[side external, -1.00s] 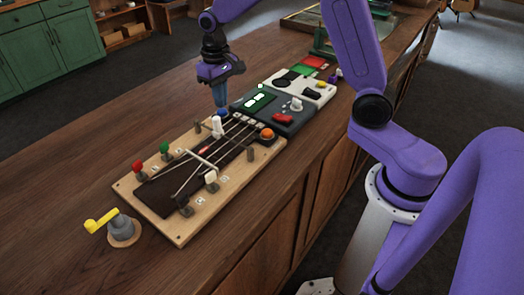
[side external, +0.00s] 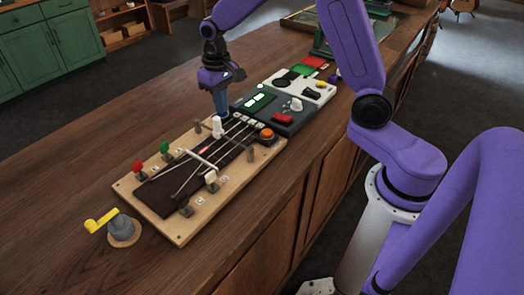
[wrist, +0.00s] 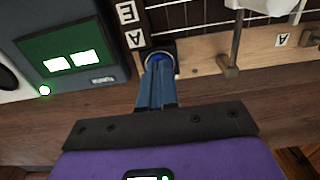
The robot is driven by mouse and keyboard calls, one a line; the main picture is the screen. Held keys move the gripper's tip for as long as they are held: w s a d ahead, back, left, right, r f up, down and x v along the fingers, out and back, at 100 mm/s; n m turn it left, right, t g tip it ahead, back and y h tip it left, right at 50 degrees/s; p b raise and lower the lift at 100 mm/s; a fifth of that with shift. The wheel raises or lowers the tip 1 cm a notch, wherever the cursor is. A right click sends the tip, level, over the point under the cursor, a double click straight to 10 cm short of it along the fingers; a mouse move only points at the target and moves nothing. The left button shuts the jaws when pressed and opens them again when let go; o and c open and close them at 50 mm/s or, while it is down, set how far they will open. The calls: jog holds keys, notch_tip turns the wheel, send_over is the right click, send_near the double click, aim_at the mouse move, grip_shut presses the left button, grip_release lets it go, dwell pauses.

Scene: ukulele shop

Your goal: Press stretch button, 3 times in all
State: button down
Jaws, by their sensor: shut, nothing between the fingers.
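My gripper (side external: 221,115) points straight down with its blue fingers shut and empty. It is over the far left end of a wooden string board (side external: 232,172). An orange button (side external: 266,134) in a dark housing stands at the board's right edge. I cannot read a stretch label on either button. A green display (wrist: 72,54) shows two white blocks, with a lit green lamp (wrist: 45,90) beside it.
A white peg (side external: 216,126) stands close in front of my fingers. Red, green and white levers and a yellow crank (side external: 101,221) are nearer the camera. A dark grey box (side external: 280,120) with a red switch and a white panel (side external: 305,88) stand behind the board. The counter's left side is clear.

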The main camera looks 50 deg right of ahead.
notch_tip(320, 180, up, 8)
jog(key=shift+f, duration=0.25)
dwell(0.6)
jog(key=shift+s, duration=0.1)
dwell(0.5)
